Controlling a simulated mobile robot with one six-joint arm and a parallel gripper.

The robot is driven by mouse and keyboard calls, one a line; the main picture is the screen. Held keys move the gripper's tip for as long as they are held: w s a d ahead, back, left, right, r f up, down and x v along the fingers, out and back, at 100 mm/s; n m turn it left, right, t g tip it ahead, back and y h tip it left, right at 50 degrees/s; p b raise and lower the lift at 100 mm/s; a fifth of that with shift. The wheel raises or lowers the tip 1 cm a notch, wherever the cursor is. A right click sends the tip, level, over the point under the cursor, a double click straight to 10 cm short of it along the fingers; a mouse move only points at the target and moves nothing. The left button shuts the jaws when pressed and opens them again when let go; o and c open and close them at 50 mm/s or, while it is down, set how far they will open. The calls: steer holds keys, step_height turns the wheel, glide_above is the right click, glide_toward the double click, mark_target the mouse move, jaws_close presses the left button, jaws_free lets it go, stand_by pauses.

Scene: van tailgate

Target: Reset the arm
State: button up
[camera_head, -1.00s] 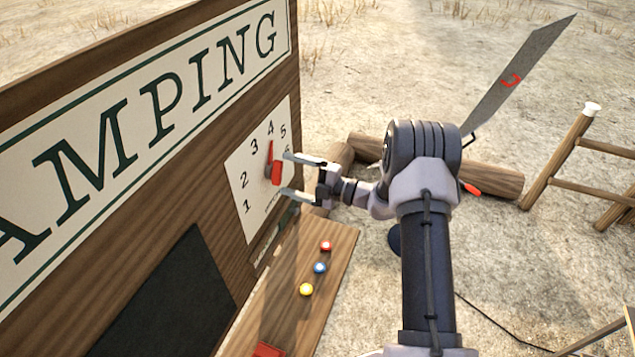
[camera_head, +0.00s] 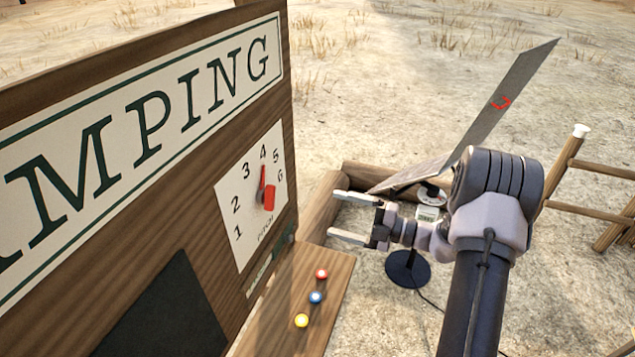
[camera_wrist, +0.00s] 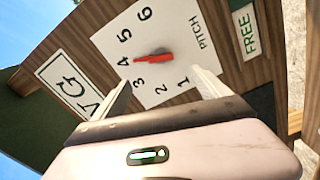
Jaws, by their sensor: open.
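My gripper (camera_head: 338,216) is open and empty in the head view. Its two fingers point left toward the wooden board, with a clear gap between them and the dial. The white pitch dial (camera_head: 252,196) carries numbers 1 to 6 and a red pointer (camera_head: 267,194), which points near 4. In the wrist view the dial (camera_wrist: 150,87) lies beyond the fingers, and the red pointer (camera_wrist: 155,56) sits near its middle, between the fingertips and apart from them.
A wooden shelf (camera_head: 335,274) below the dial bears red (camera_head: 321,274), blue (camera_head: 316,297) and yellow (camera_head: 301,320) buttons. Logs (camera_head: 318,207), a grey panel with a red mark (camera_head: 520,85), a black round base (camera_head: 405,268) and a wooden frame (camera_head: 566,165) stand beyond or beside my arm.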

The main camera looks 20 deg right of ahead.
steer(key=s+a+f+n+g+h+b, duration=0.2)
steer(key=s+a+f+n+g+b, duration=0.4)
steer(key=a+n+b, duration=0.5)
steer(key=s+a+f+n+g+h+b, duration=0.2)
steer(key=s+a+f+n+g+b, duration=0.2)
steer(key=s+a+n+b, duration=0.55)
steer(key=s+d+f+n+t+h+b, duration=0.4)
steer(key=s+f+n+h+b, duration=0.3)
steer(key=n, duration=1.5)
steer(key=s+d+f+b, duration=0.1)
steer(key=s+f+b, duration=0.2)
steer(key=b, duration=0.4)
steer(key=shift+s+f+n+h+b, duration=0.3)
steer(key=shift+s+f+n+h, duration=0.1)
steer(key=shift+s, duration=0.25)
